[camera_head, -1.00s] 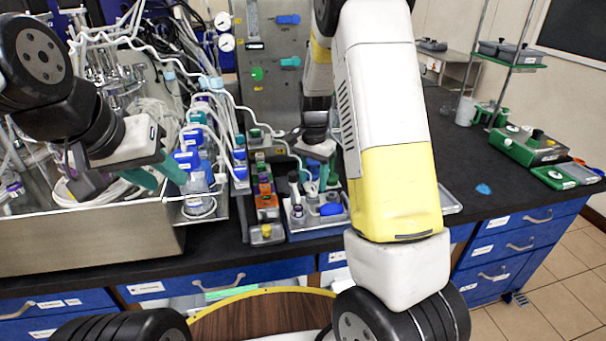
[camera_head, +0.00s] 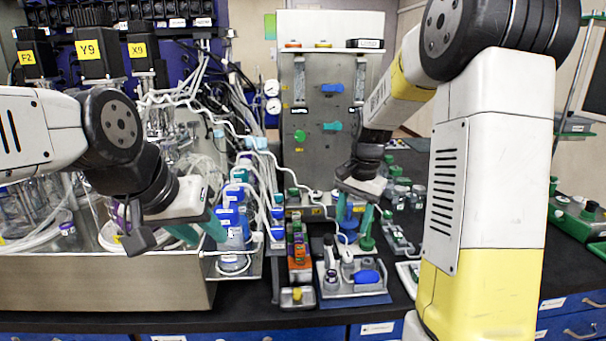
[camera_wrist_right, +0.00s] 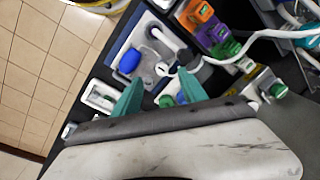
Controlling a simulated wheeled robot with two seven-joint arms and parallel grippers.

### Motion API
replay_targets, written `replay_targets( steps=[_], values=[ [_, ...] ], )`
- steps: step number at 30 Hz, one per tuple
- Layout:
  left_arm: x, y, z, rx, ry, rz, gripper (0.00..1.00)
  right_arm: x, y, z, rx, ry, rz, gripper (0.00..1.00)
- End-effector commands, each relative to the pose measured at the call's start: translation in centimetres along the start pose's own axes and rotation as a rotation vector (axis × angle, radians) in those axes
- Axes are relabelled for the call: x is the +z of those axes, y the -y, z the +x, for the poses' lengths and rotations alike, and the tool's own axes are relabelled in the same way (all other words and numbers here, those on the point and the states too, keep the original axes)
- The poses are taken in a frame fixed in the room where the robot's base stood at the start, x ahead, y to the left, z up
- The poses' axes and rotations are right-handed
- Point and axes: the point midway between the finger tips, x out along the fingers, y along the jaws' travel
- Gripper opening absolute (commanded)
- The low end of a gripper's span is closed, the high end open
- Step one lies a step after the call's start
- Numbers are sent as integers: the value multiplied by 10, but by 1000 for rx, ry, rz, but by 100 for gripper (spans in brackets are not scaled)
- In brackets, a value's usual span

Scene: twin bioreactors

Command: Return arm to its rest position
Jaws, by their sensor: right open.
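My right gripper (camera_head: 355,230) hangs with its teal fingers apart and empty, above and behind the small blue-based tray (camera_head: 380,298) in the head view. In the right wrist view its two fingers (camera_wrist_right: 160,88) point toward that tray, which holds a blue object (camera_wrist_right: 129,61) and a white-topped tube. My right arm's white and yellow links fill the right side of the head view. My left gripper (camera_head: 206,236) is over the front right of the steel tub (camera_head: 110,285), its teal fingers apart, close to the blue-capped bottles (camera_head: 232,238). Contact there cannot be told.
A rack of orange, purple and green items (camera_head: 299,262) stands left of the small tray. White tubing (camera_head: 255,150) runs from the bioreactors across the bench, near my right gripper. A steel panel (camera_head: 320,130) stands behind. Green equipment (camera_head: 578,222) sits at the far right.

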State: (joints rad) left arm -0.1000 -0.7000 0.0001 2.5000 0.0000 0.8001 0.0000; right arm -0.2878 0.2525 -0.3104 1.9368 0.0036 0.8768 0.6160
Motion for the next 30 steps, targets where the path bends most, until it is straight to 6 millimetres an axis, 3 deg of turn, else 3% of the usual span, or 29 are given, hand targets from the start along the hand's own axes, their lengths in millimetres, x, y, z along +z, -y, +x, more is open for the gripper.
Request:
replay_targets(
  steps=[1,3,12,18,21,30],
  values=[
    [0,0,0,0,0,0,36,11,-6,-21,-45,-15,-40,50],
    [0,0,0,0,0,0,36,29,-14,-44,-94,-37,-110,50],
    [0,0,0,0,0,0,36,109,-58,-114,-235,-204,-420,50],
    [0,0,0,0,0,0,36,154,-85,-130,-255,-337,-597,50],
    [0,0,0,0,0,0,36,168,-93,-132,-251,-381,-652,50],
    [0,0,0,0,0,0,36,177,-99,-132,-244,-413,-695,50]
  ],
)
